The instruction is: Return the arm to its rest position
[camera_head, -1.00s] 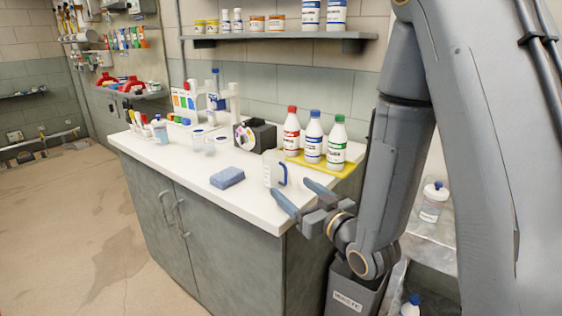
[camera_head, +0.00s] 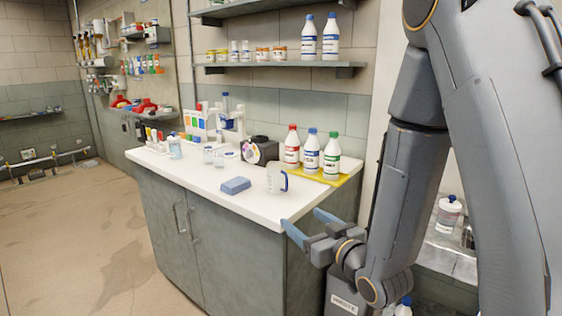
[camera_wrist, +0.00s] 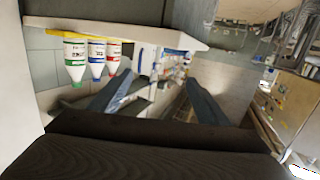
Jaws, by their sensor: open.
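My gripper (camera_head: 306,226) is open and empty, with its two blue fingers apart. In the head view it is just beyond the right front corner of the white counter (camera_head: 200,178). My arm comes down from the upper right, bent at the elbow and wrist. In the wrist view the fingers (camera_wrist: 160,95) point away from the camera, and the counter appears upside down above them. A clear pitcher with a blue handle (camera_head: 275,179) stands on the counter near the gripper, apart from it.
Three bottles with red, blue and green caps (camera_head: 311,154) stand on a yellow tray (camera_head: 341,181). A blue sponge (camera_head: 235,185) lies on the counter. A grey bin (camera_head: 343,302) is below the gripper. A side shelf (camera_head: 450,254) holds a bottle at right. The floor at left is clear.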

